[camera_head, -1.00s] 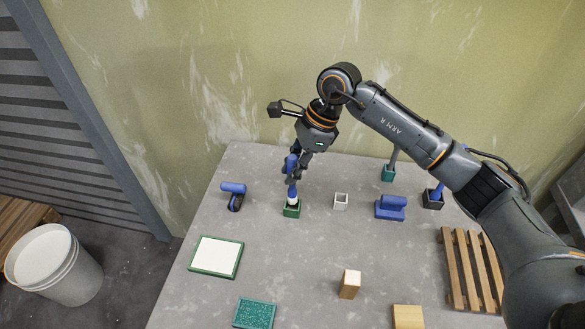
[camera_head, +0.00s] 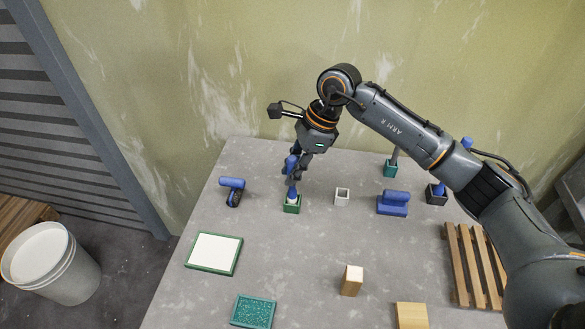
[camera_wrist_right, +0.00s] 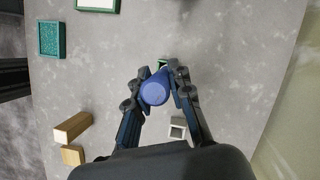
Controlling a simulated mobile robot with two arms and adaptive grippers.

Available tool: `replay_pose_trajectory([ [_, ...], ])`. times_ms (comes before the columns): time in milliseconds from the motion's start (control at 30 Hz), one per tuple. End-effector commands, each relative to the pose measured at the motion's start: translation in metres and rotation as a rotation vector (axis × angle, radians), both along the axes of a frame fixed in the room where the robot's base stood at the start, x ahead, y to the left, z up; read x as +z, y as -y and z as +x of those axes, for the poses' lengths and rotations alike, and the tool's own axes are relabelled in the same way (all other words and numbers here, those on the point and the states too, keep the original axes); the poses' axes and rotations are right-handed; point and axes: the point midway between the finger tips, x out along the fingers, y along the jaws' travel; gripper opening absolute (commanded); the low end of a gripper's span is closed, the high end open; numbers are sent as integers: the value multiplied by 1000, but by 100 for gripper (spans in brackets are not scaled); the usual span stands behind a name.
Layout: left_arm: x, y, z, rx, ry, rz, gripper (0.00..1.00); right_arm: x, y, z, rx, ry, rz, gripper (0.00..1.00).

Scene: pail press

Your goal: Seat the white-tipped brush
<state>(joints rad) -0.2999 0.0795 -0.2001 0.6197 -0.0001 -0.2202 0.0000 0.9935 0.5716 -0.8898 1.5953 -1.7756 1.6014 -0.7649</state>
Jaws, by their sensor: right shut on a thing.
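The brush (camera_head: 292,190) has a blue handle and a white lower part. It stands roughly upright with its white end down at the green square holder (camera_head: 291,208), apparently inside the opening. My right gripper (camera_head: 296,168) is shut on the upper handle from above. In the right wrist view, the blue handle end (camera_wrist_right: 155,91) sits between both fingers, and only a corner of the green holder (camera_wrist_right: 162,63) shows behind it. The brush's tip is hidden. My left gripper is not in view.
A white square holder (camera_head: 342,196) stands close on the right, then a blue block-shaped tool (camera_head: 392,204). A green-framed white pad (camera_head: 214,253) and a wooden block (camera_head: 352,280) are nearer. Bare table lies between them.

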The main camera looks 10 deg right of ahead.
Motion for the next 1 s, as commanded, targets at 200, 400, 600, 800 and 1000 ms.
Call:
replay_pose_trajectory([
  [200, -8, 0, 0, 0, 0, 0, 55, -8, 0, 0, 0, 0, 0, 0],
  [400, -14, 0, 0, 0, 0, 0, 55, -14, 0, 0, 0, 0, 0, 0],
  [600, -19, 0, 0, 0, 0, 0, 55, -20, 0, 0, 0, 0, -1, 0],
  [800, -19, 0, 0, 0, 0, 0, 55, -20, 0, 0, 0, 0, -1, 0],
  [1000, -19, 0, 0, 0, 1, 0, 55, -20, 0, 0, 0, 0, -1, 25],
])
